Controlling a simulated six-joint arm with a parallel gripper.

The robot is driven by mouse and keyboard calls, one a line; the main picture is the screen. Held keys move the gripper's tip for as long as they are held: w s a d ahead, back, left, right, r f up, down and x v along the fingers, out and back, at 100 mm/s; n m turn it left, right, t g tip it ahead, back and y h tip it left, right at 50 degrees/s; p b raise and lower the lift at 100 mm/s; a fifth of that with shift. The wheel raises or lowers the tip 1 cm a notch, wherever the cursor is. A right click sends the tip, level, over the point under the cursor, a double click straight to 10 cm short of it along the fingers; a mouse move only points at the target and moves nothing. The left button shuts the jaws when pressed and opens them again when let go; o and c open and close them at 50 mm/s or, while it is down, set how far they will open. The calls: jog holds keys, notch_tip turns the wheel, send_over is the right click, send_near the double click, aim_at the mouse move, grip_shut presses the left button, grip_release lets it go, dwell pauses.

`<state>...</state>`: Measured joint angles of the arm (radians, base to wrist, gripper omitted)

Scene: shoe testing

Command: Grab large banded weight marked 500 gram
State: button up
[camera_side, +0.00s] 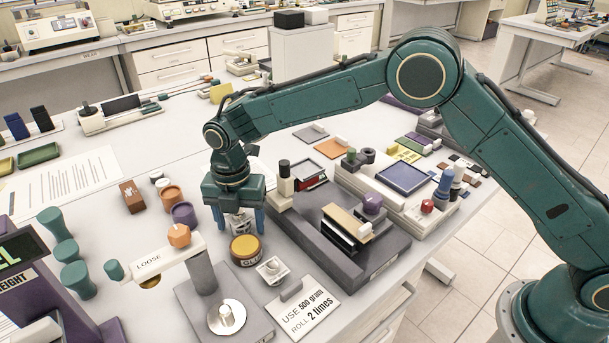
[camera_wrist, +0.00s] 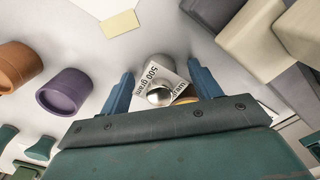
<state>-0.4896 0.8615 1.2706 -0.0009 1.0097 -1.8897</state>
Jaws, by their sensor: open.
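The banded weight (camera_wrist: 168,70) is a grey cylinder with a shiny silver knob and a white band reading "500 gram" in the wrist view. It stands between the two blue fingers of my gripper (camera_wrist: 160,74), with visible gaps on both sides. In the side view my gripper (camera_side: 238,218) points down over the table. The weight (camera_side: 240,225) shows pale and partly covered between its fingers. The fingers are apart and not closed on it. A yellow-lidded glue tin (camera_side: 246,247) stands just in front of the weight and is partly hidden in the wrist view.
A purple pot (camera_side: 185,213) and orange pots stand left of my gripper. A dark grey rig (camera_side: 335,255) is close on the right. The "LOOSE" lever (camera_side: 160,262) with an orange knob stands in front.

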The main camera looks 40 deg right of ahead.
jog(key=c, duration=1)
jog(key=shift+r, duration=0.1)
jog(key=shift+r, duration=0.1)
notch_tip(320, 180, up, 20)
dwell(0.9)
